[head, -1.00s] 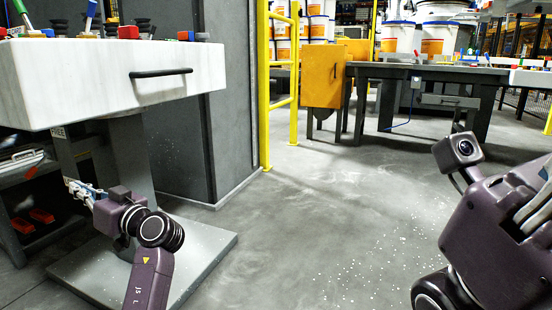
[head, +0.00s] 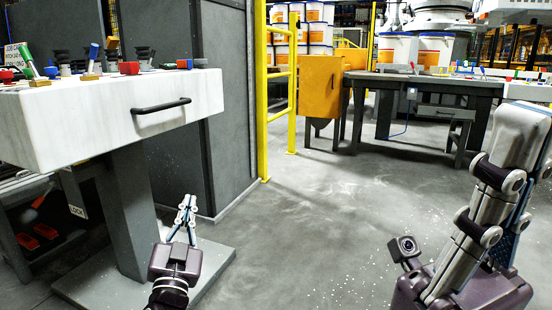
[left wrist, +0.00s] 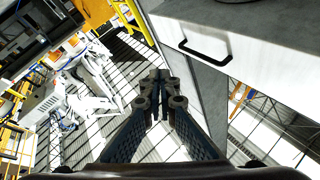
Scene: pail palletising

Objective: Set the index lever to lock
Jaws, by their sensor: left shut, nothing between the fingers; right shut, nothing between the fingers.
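A plate reading LOCK (head: 76,211) hangs beside the grey pedestal (head: 122,215) under the white worktable (head: 110,120), at the left of the head view. I cannot pick out the index lever itself with certainty. My left gripper (head: 187,203) is shut and empty, pointing up, in front of and to the right of the pedestal, apart from it. Its shut fingers (left wrist: 157,82) also show in the left wrist view, with the table's drawer handle (left wrist: 205,52) beyond. My right gripper (head: 520,125) is shut and empty, close to the camera at the right.
Small levers and knobs, including a green-handled one (head: 28,64), stand on the worktable. A black handle (head: 160,105) juts from its front. A yellow rail (head: 292,85), an orange cabinet (head: 321,86) and a dark bench (head: 430,85) stand behind. The middle floor is clear.

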